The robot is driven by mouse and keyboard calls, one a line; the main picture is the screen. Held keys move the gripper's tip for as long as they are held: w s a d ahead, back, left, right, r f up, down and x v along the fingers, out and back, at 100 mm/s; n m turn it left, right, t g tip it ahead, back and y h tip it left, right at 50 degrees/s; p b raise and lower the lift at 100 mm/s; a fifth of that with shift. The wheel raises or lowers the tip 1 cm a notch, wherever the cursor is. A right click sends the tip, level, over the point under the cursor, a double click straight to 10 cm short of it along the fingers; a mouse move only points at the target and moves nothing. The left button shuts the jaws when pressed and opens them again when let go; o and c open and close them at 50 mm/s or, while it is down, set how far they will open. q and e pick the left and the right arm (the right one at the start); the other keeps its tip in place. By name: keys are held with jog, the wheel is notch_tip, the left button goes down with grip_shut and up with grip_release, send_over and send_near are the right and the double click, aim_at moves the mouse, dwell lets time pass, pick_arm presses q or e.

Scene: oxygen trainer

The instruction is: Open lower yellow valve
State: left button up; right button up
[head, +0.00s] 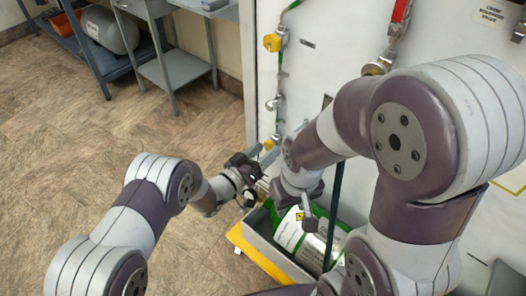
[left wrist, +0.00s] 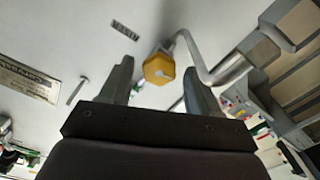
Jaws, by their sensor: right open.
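The lower yellow valve (head: 269,144) is a small yellow knob on the pipe along the white panel, just beyond my left gripper in the head view. In the left wrist view the yellow hexagonal knob (left wrist: 159,69) shows between the two finger tips, with a bent metal pipe beside it. My left gripper (head: 262,155) is open; it also fills the lower part of the left wrist view (left wrist: 160,88). I cannot tell whether the fingers touch the knob. My right gripper (head: 296,213) is open and empty, pointing down above the green and white cylinder (head: 305,236). Its arm hides part of the panel.
An upper yellow valve (head: 272,42) sits higher on the same pipe. A grey and yellow crate (head: 262,250) holds the cylinder below my grippers. A red-handled valve (head: 399,12) is at the upper right. A grey shelf (head: 187,68) stands back left; the floor at left is clear.

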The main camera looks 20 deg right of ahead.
pick_arm(q)
jog(key=p+v, duration=0.2)
jog(key=v, duration=1)
jog(key=shift+s+a, duration=0.2)
jog(key=shift+a, duration=0.05)
